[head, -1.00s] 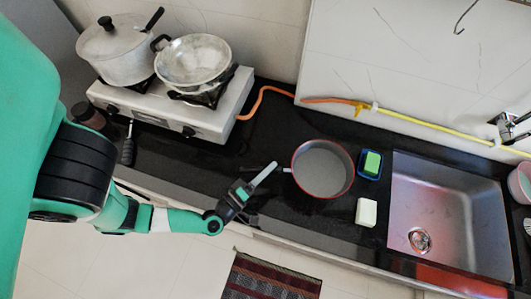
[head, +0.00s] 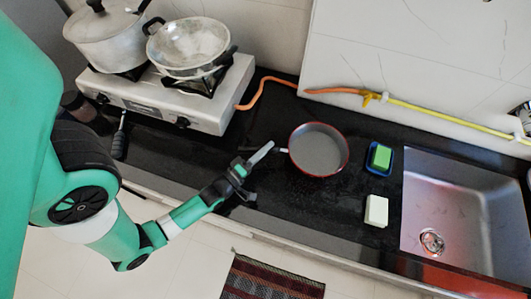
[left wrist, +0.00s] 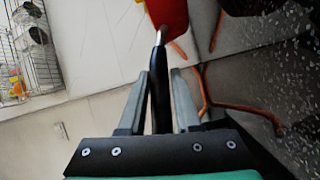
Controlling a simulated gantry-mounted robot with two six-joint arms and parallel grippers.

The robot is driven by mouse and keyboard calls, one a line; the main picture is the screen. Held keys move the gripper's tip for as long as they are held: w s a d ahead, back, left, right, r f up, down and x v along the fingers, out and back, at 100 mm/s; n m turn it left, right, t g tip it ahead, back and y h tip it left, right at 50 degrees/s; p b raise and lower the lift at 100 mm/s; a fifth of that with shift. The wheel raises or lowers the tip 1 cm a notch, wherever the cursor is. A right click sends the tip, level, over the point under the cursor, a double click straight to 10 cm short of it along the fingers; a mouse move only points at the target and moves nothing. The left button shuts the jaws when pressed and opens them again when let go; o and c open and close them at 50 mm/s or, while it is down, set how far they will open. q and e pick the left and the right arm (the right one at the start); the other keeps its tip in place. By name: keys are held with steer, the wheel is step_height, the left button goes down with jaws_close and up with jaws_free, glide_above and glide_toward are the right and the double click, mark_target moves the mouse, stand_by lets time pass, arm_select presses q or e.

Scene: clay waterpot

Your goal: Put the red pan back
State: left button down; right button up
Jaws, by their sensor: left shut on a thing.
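The red pan (head: 319,152), grey inside with a red rim, is over the black counter between the stove and the sponge dish. Its handle points left toward my left gripper (head: 266,150). In the left wrist view my left gripper (left wrist: 161,78) is shut on the pan's black handle (left wrist: 160,100), which lies between the fingers. A metal neck runs from it to the red pan (left wrist: 171,12), cut off by the top edge. I cannot tell if the pan touches the counter. My right gripper is not in view.
The gas stove (head: 150,105) holds a lidded pot (head: 104,40) and a metal wok (head: 188,48). A green sponge (head: 381,157) in a blue dish, a white block (head: 376,211) and the sink (head: 455,212) are to the right. An orange hose (head: 265,90) runs behind.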

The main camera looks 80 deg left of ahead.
arm_select(q)
steer(key=shift+a+f, duration=0.3)
steer(key=shift+f, duration=0.05)
steer(key=shift+f+b, duration=0.8)
steer(key=shift+f, duration=0.6)
steer(key=shift+w+f, duration=0.1)
steer(key=shift+f, duration=0.15)
steer(key=c, duration=0.6)
jaws_free()
steer(key=shift+d, duration=0.1)
